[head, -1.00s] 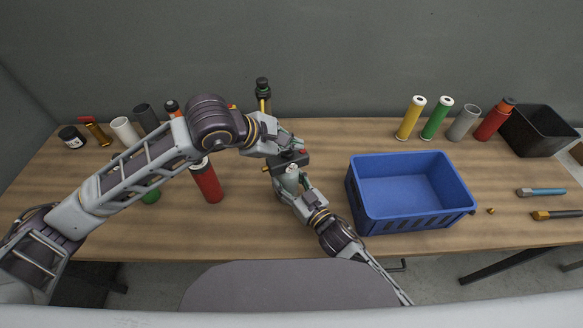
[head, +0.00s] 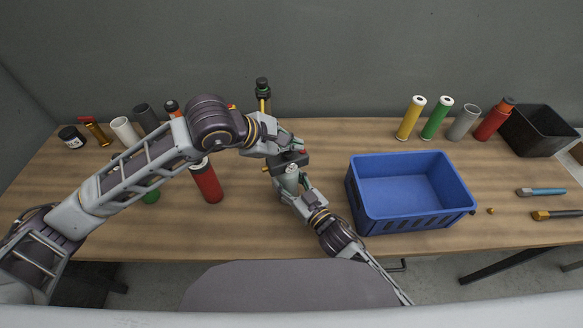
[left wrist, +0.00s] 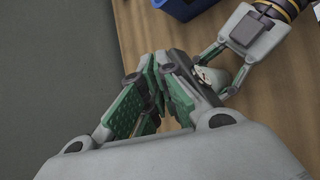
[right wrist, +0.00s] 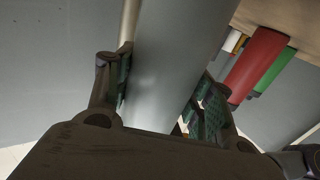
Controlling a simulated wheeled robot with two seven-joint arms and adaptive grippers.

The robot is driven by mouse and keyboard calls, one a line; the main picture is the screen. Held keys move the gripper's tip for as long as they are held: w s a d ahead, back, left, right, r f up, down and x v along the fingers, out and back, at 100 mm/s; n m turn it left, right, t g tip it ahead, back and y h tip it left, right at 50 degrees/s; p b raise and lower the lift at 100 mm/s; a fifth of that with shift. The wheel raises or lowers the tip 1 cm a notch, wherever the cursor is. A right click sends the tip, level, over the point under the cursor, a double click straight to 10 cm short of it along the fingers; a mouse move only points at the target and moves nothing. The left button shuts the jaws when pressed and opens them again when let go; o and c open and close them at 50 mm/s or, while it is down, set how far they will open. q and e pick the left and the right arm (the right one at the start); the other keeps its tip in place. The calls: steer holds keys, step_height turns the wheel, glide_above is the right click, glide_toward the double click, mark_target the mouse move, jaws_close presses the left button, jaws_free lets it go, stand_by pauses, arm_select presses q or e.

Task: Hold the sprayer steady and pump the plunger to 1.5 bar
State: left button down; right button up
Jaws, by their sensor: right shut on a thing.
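The sprayer (head: 289,176) is held over the table in the middle of the head view. Its grey cylindrical body (right wrist: 180,60) fills the middle of the right wrist view. My right gripper (right wrist: 165,95) is shut around this body, a finger on each side. My left gripper (head: 290,146) is just above, by the dark top part with a red detail. In the left wrist view its green-padded fingers (left wrist: 157,75) come close together, and a pale part of the sprayer (left wrist: 205,76) shows beside them. Whether they grip the plunger handle is hidden. I cannot read any gauge.
A blue crate (head: 360,208) stands right of the sprayer. A red cylinder (head: 207,184) stands to the left. Several bottles and tubes line the back; a black bin (head: 530,138) is at the far right. Two tools lie at the right edge. The front middle of the table is clear.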

mark_target(288, 153)
arm_select(q)
steer(key=shift+a+f, duration=0.25)
steer(key=shift+f, duration=0.95)
steer(key=shift+r, duration=3.6)
steer(key=shift+d, duration=0.1)
step_height(288, 153, up, 4)
steer(key=shift+f, duration=0.15)
steer(key=shift+f, duration=0.1)
stand_by(0.5)
